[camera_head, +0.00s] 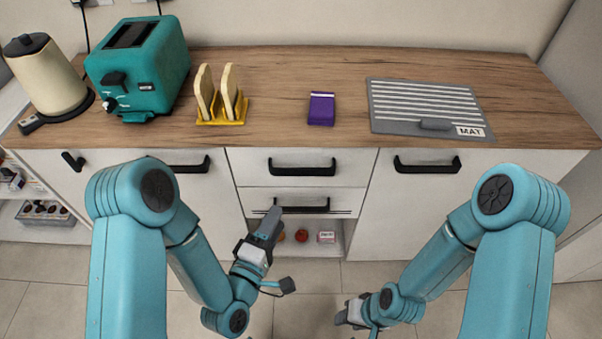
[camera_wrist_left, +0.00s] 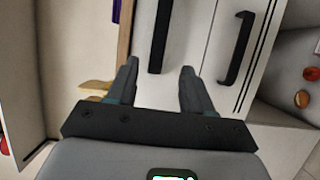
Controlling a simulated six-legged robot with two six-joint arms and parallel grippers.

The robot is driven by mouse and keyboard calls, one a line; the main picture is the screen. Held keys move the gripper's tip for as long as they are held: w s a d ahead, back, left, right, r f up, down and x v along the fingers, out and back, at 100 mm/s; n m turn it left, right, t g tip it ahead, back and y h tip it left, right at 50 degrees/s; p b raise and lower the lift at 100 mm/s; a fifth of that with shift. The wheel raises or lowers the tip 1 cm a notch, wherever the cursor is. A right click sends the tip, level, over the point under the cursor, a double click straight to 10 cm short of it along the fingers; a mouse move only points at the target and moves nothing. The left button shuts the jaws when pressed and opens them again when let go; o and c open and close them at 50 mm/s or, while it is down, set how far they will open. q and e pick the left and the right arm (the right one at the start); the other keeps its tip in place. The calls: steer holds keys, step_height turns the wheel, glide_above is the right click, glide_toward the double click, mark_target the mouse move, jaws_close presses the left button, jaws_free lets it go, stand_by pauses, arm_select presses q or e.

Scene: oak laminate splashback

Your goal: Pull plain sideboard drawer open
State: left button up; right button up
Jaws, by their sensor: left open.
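The sideboard has two stacked white drawers in its middle: an upper drawer (camera_head: 258,165) and a lower drawer (camera_head: 262,198). Both look shut. The upper drawer's black bar handle (camera_head: 301,170) also shows in the left wrist view (camera_wrist_left: 160,32), in line with the gap between my fingers. The lower drawer's handle (camera_head: 301,208) is right of the fingers in the left wrist view (camera_wrist_left: 235,50). My left gripper (camera_head: 271,222) is open and empty in front of the drawers; it holds neither handle. My right gripper (camera_head: 342,318) is low, right of centre; its fingers are unclear.
The wooden worktop (camera_head: 280,65) carries a kettle (camera_head: 50,80), teal toaster (camera_head: 140,65), toast rack (camera_head: 221,112), purple box (camera_head: 321,108) and grey mat (camera_head: 425,105). Cupboard doors with handles (camera_head: 426,165) flank the drawers. An open shelf below the drawers holds small items (camera_head: 301,236).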

mark_target(301, 173)
arm_select(q)
steer(key=x, duration=1.6)
steer(key=shift+w, duration=0.1)
jaws_close()
